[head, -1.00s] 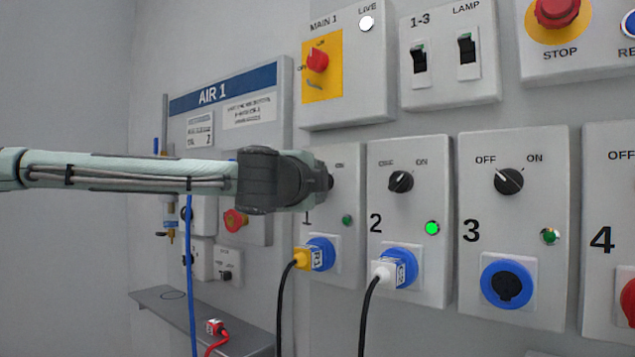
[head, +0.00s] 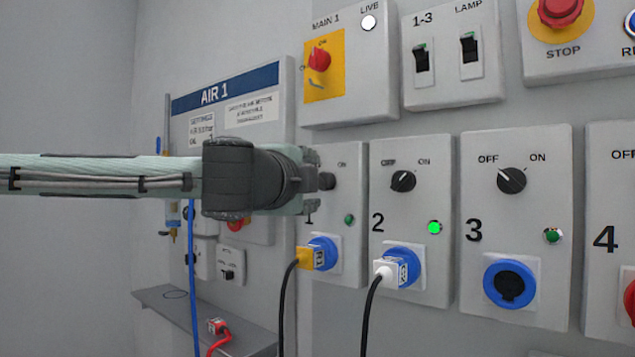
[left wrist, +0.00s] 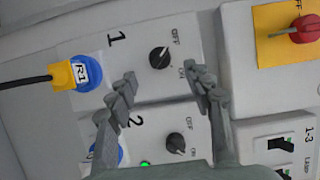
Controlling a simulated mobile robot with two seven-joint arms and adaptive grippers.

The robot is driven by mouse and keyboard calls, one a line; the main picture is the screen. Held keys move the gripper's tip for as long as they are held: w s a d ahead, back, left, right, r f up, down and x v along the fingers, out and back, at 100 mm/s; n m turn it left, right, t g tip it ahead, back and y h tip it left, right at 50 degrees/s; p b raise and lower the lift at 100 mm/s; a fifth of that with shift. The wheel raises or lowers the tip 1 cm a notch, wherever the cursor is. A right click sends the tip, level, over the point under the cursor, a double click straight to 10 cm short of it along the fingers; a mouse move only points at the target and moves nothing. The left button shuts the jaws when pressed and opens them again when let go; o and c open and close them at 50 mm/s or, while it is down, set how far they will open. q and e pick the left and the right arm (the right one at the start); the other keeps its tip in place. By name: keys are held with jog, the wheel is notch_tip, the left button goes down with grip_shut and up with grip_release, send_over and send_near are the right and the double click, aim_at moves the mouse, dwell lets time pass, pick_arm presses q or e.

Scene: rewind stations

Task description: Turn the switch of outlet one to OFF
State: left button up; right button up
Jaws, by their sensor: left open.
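The black switch knob of outlet one (head: 327,181) is partly covered by my left gripper in the head view. In the left wrist view the knob (left wrist: 159,57) shows whole between its OFF and ON labels; I cannot tell which its pointer marks. My left gripper (head: 312,183) is in front of panel one, beside the knob. In the left wrist view its two fingers (left wrist: 162,80) are spread apart and empty, with the knob beyond the gap. The lamp of outlet one (head: 349,219) looks unlit. My right gripper is not in view.
A yellow plug (head: 305,258) sits in socket one. Panel two has a similar knob (head: 403,181), a lit green lamp (head: 435,227) and a white plug (head: 384,272). The red main switch (head: 319,60) is above. A grey shelf (head: 170,310) is below left.

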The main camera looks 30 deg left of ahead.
pick_arm(q)
jog(key=v, duration=0.6)
jog(key=shift+f, duration=0.1)
dwell(0.4)
